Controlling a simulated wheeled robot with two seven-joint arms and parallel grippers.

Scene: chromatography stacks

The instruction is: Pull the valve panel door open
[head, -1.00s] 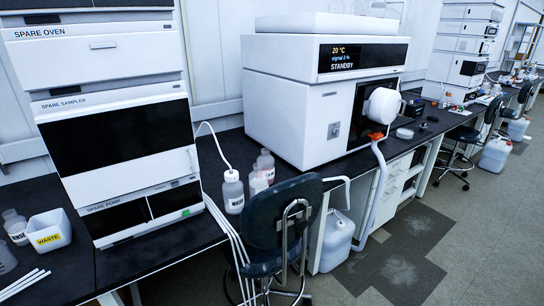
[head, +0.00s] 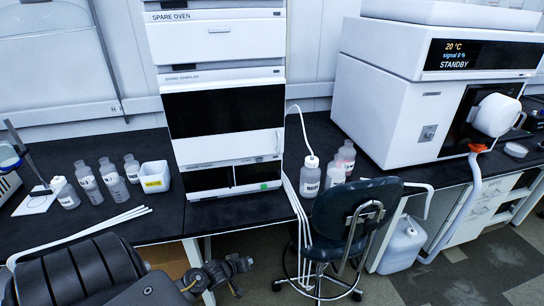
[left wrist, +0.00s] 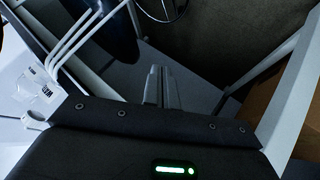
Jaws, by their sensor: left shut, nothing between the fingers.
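I cannot pick out a door marked as the valve panel in these views. The spare stack (head: 222,128) stands on the bench, with a white oven front, a dark sampler window and two dark pump panels; all its fronts look closed. My left gripper (head: 238,265) is low in the head view, in front of the bench and below the stack, touching nothing that I can see. In the left wrist view its two fingers (left wrist: 162,87) are together and empty, pointing down past the bench legs. My right gripper is not in view.
A dark chair (head: 345,212) stands in front of the bench, right of my left gripper. White tubes (head: 296,200) hang over the bench edge. Bottles (head: 110,178) and a waste tub (head: 154,176) stand left of the stack. A detector unit (head: 400,95) showing STANDBY is at the right.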

